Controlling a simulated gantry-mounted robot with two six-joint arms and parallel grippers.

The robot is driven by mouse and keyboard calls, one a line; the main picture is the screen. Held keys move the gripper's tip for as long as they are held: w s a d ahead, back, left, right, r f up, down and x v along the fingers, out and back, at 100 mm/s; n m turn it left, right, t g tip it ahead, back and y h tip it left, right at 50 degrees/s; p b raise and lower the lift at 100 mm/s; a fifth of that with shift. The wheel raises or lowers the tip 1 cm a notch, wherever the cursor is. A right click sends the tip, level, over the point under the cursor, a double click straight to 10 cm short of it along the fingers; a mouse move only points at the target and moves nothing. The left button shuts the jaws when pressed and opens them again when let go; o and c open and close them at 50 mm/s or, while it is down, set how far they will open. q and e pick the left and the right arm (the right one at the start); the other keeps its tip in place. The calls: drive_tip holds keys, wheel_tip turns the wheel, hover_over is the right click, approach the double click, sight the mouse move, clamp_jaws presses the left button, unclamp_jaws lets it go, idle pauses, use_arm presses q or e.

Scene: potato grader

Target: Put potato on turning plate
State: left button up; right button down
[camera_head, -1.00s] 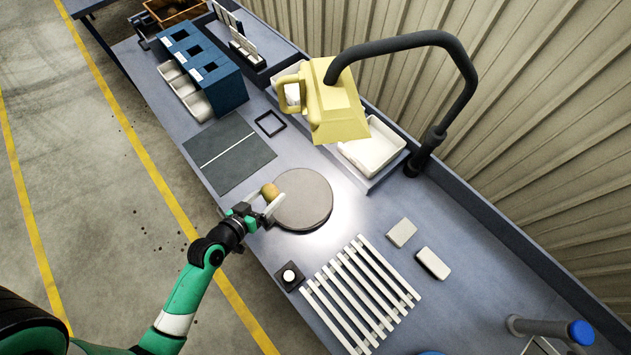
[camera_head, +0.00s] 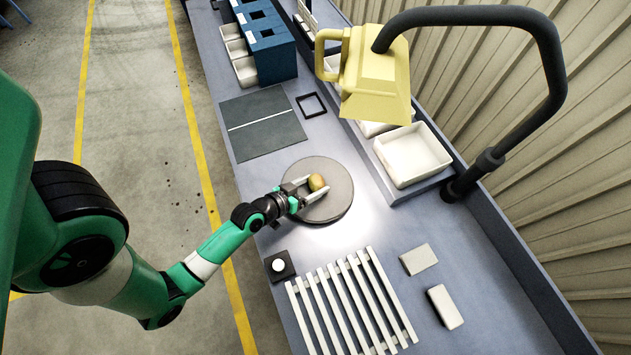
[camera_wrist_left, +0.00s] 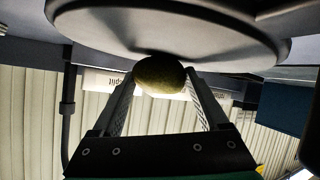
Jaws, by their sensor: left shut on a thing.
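The yellow-brown potato (camera_head: 317,182) is held between the fingertips of my left gripper (camera_head: 308,187). In the head view it shows over the grey round turning plate (camera_head: 333,205), near the plate's upper left part. In the left wrist view the potato (camera_wrist_left: 160,74) sits between the two fingers, with the plate's disc (camera_wrist_left: 110,30) close beside it. I cannot tell whether the potato touches the plate. My right gripper is not in view.
A yellow lamp (camera_head: 375,75) on a dark curved arm hangs beyond the plate. A slatted white rack (camera_head: 350,302) and a small black box with a white button (camera_head: 279,265) lie nearer. White trays (camera_head: 412,155) stand at right, and a dark mat (camera_head: 262,124) lies behind.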

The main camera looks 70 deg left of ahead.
use_arm(q)
drive_tip(key=shift+w, duration=0.1)
drive_tip(key=o, duration=1)
drive_tip(key=shift+f, duration=0.1)
drive_tip(key=shift+c, duration=0.2)
drive_tip(key=o, duration=0.3)
drive_tip(key=shift+o, duration=0.2)
drive_tip(key=shift+r, duration=0.3)
drive_tip(key=b+v, duration=0.1)
drive_tip(key=v, duration=1.1)
drive_tip(key=shift+b, duration=0.3)
drive_tip(key=shift+f, duration=0.1)
